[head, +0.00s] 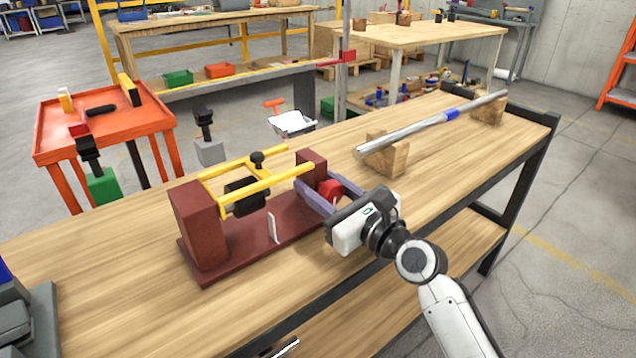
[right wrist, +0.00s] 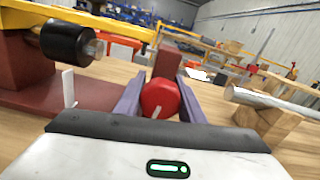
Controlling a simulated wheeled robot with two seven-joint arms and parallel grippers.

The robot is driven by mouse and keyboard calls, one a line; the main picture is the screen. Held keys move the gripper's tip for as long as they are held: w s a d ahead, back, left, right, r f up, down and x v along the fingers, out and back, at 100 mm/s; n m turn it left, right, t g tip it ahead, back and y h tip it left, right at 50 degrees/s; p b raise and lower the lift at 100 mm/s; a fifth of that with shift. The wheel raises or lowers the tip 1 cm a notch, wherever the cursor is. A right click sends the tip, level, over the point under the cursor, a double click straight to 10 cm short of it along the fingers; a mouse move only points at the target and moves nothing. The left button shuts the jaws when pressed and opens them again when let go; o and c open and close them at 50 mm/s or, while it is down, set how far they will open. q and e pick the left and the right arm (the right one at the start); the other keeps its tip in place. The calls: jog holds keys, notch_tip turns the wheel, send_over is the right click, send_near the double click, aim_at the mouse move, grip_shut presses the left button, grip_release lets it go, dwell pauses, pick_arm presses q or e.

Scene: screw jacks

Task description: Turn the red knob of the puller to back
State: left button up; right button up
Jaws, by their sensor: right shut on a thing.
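The puller (head: 201,228) is a dark red frame on the table, with yellow bars and a black cylinder (head: 246,196) between its end blocks. Its red knob (head: 331,188) is on the outer face of the right end block, and shows in the right wrist view (right wrist: 160,97) with a white mark on its lower face. My right gripper (head: 318,186) is shut on the knob, with one purple finger on each side. Its fingers partly hide the knob in the head view. My left gripper is not in view.
A white upright tab (head: 273,228) stands at the front of the puller's base. A metal bar (head: 420,130) lies on wooden blocks at the back right. Grey equipment (head: 22,318) is at the left edge. The table front right of the puller is clear.

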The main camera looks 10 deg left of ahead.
aim_at(335, 197)
jog(key=o, duration=1)
jog(key=shift+o, duration=0.2)
jog(key=p+v, duration=0.2)
jog(key=v, duration=0.8)
jog(key=shift+s+d+p, duration=0.15)
jog(key=shift+p, duration=0.15)
